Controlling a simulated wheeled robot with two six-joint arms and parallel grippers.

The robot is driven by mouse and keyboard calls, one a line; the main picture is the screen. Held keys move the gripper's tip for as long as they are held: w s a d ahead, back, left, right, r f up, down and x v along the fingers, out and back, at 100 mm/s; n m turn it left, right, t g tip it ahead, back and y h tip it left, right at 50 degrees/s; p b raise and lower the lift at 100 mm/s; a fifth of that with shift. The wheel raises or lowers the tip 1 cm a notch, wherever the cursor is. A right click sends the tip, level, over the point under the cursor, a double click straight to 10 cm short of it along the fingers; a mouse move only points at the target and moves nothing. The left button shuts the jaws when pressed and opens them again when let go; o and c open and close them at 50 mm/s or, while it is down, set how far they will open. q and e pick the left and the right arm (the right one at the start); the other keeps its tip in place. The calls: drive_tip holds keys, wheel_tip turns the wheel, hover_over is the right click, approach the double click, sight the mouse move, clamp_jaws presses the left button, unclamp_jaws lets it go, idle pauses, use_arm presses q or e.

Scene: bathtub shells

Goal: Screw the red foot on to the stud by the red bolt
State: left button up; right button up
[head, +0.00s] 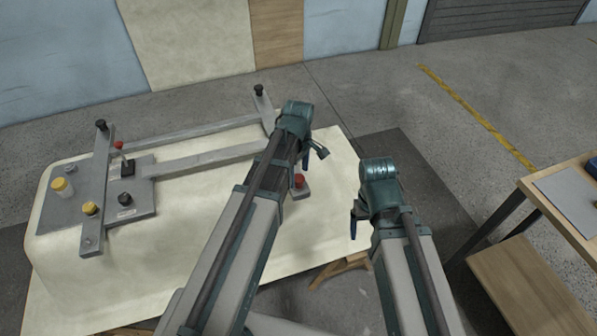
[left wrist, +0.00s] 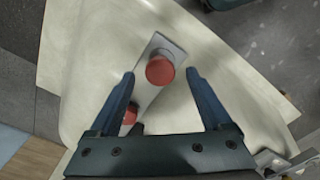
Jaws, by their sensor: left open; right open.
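In the left wrist view a round red disc (left wrist: 160,70), which looks like the red foot, stands over a grey metal plate (left wrist: 168,46). A smaller red piece (left wrist: 130,116), perhaps the red bolt, is lower, near the left finger. The stud is hidden. My left gripper (left wrist: 160,76) is open, with its fingertips either side of the disc in the picture and not seen to touch it. In the head view a red piece (head: 299,180) shows beside my left gripper (head: 305,160), largely hidden by the arm. My right gripper (head: 357,218) is open and empty, off to the right.
The cream tub shell (head: 150,255) carries a grey frame (head: 200,160) with black knobs, yellow pieces (head: 62,187) and another red knob (head: 118,145) at left. A wooden bench (head: 570,215) stands at right. The shell's front middle is clear.

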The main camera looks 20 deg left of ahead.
use_arm(q)
wheel_tip(320, 180, up, 13)
drive_tip(key=p, duration=1.2)
drive_tip(key=shift+p, duration=0.3)
drive_tip(key=shift+f, duration=0.15)
wheel_tip(320, 180, down, 13)
drive_tip(key=b, duration=1.3)
drive_tip(key=shift+f+b, duration=0.15)
drive_tip(key=shift+b, duration=0.15)
